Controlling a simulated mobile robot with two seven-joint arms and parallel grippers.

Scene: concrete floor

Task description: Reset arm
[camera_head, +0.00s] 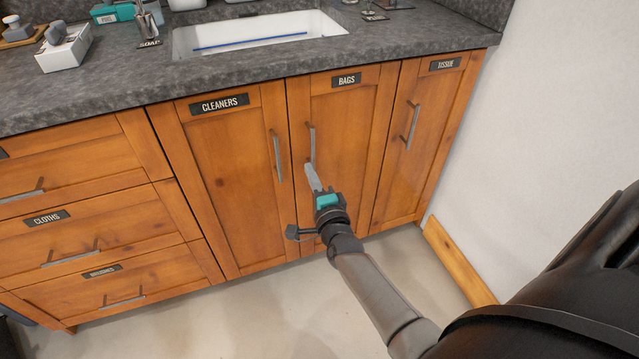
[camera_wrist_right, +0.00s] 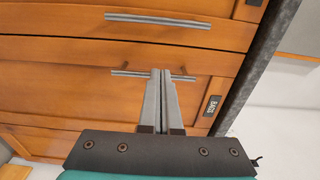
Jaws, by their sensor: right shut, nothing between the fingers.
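My right gripper (camera_head: 312,172) reaches forward in the head view, in front of the cabinet door labelled BAGS (camera_head: 346,80). Its fingertips show close to the lower end of that door's vertical metal handle (camera_head: 311,142); I cannot tell whether they touch it. In the right wrist view the two grey fingers (camera_wrist_right: 160,72) lie together, shut and empty, and overlap the handle (camera_wrist_right: 130,72) in the picture. The BAGS door looks closed. My left gripper is not in view.
The CLEANERS door (camera_head: 225,170) and TISSUE door (camera_head: 425,130) flank it, both closed. Drawers (camera_head: 85,225) stand at the left. Above is a grey counter (camera_head: 110,85) with a white sink (camera_head: 180,48). A white wall (camera_head: 560,120) bounds the right. Floor (camera_head: 250,320) in front is clear.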

